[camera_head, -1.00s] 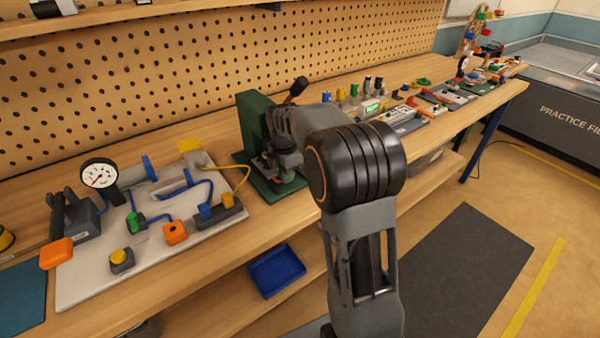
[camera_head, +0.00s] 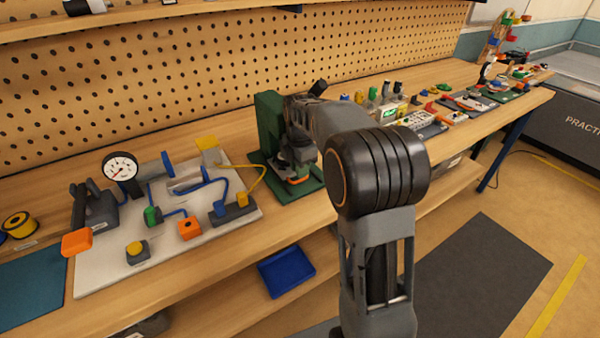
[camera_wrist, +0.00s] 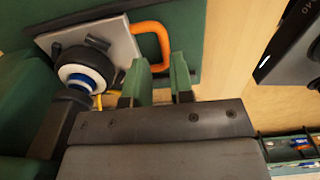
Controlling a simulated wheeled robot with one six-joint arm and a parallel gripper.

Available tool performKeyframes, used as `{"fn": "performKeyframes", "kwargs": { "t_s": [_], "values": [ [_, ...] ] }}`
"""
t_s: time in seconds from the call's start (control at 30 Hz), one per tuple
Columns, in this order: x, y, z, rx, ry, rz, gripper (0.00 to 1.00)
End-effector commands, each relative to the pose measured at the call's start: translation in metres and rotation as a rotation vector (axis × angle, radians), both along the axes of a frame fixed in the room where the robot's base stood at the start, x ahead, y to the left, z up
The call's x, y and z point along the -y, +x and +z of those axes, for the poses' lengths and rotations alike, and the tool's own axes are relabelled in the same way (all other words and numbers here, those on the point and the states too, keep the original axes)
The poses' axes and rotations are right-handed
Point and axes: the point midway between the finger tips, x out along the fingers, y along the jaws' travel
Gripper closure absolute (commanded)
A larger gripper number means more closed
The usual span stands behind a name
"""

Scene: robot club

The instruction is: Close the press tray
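The green press (camera_head: 268,125) stands on the bench, partly hidden behind my arm. Its tray shows in the wrist view as a light grey plate (camera_wrist: 122,38) on a green base, with an orange loop handle (camera_wrist: 167,42) on its right side. The dark round press ram with a white and blue centre (camera_wrist: 82,77) covers part of the plate. My gripper (camera_wrist: 160,63) has its two green fingers apart, with the near end of the handle at the fingertips. I cannot tell whether they touch. In the head view a bit of the orange handle (camera_head: 298,180) shows below my gripper.
A pale board (camera_head: 100,265) with a gauge (camera_head: 121,168), blue tubes and an orange block lies left of the press. Several small parts and a green-lit display (camera_head: 390,113) stand to its right. A blue bin (camera_head: 286,270) sits on the lower shelf.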

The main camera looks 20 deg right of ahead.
Motion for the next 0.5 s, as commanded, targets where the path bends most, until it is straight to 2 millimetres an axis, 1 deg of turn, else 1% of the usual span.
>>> {"fn": "performKeyframes", "kwargs": {
  "t_s": [0.03,0.2,0.4,0.5],
  "values": [
    [0.0,0.001,0.012,0.004,0.0,0.0,0.78],
    [-0.001,0.0,0.045,0.003,0.0,0.001,0.78],
    [-0.001,0.0,0.076,0.004,0.0,0.001,0.78],
    [-0.001,0.0,0.086,0.003,0.0,0.001,0.78]
  ]
}}
